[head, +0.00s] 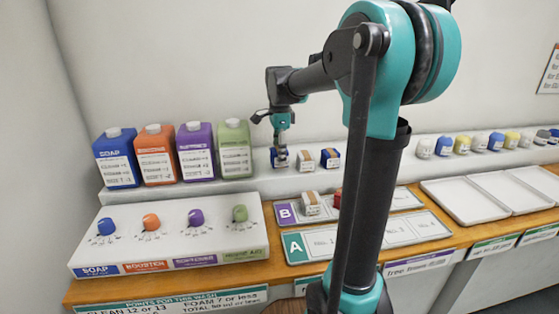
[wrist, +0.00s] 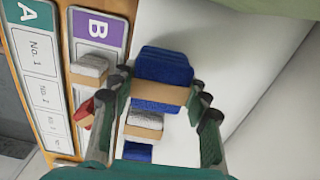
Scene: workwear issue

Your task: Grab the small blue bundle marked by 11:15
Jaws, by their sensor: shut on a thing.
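A small blue bundle with a tan band (head: 279,162) is at the left end of a short row on the raised white shelf. It also shows large in the wrist view (wrist: 163,66). My gripper (head: 281,153) is over it from above, with one finger on each side, shut on it. The bundle appears at shelf level; whether it is lifted is unclear. Beside it stand a white bundle (head: 305,160) and another blue bundle (head: 330,158), both on the shelf. No time marking is readable on the bundles.
Soap bottles (head: 116,158) and a dispenser panel with coloured knobs (head: 170,237) are at left. Board B (head: 287,213) holds a white bundle (head: 311,204) and a red one (head: 338,199). Board A (head: 297,247) looks bare where visible.

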